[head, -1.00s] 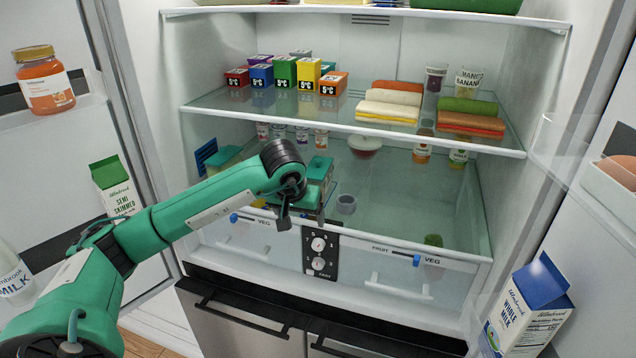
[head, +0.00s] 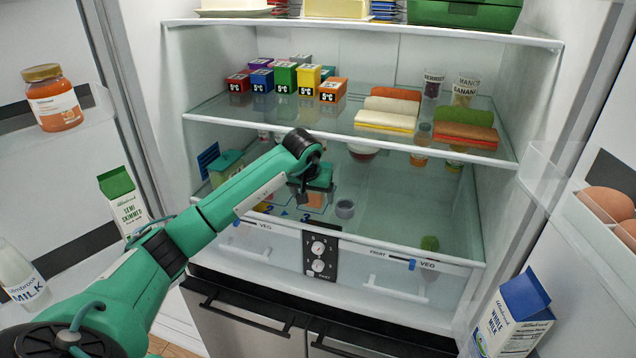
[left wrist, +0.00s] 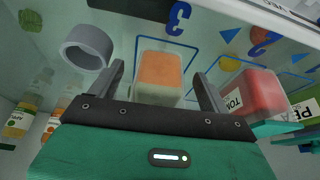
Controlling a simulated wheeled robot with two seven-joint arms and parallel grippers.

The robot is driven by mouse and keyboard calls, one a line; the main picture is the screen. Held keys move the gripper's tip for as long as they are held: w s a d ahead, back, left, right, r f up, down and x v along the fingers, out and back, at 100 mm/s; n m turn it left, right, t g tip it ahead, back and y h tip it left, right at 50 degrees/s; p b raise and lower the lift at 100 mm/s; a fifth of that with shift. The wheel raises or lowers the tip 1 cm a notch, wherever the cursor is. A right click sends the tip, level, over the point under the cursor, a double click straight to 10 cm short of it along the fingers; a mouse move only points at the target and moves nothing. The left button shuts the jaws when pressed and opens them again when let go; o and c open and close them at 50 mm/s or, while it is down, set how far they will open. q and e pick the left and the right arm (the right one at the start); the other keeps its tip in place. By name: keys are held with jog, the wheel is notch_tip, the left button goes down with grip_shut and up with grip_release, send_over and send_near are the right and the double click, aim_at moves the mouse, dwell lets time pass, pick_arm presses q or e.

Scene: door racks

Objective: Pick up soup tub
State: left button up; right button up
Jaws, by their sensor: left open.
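A clear tub with orange contents (left wrist: 160,72) stands on the fridge's low glass shelf. It also shows in the head view (head: 315,198), partly hidden by my gripper. A red tub (left wrist: 262,92) with a partly readable label, "TOM", is to its right in the left wrist view. I cannot tell from the labels which is the soup tub. My left gripper (left wrist: 161,88) is open and empty, its fingers on either side of the orange tub in view; contact is not visible. It also shows in the head view (head: 304,190). My right gripper is not in view.
Open doors with bottles and cartons flank both sides. The right part of the low shelf is mostly clear.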

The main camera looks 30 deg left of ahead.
pick_arm(q)
jog(key=shift+w, duration=0.45)
jog(key=shift+a+f+p, duration=0.15)
jog(key=shift+f+p, duration=0.3)
jog(key=shift+f, duration=0.15)
jog(key=shift+w, duration=0.1)
jog(key=shift+c, duration=0.2)
jog(key=c, duration=1.1)
jog(key=shift+c, duration=1.1)
jog(key=shift+r, duration=0.15)
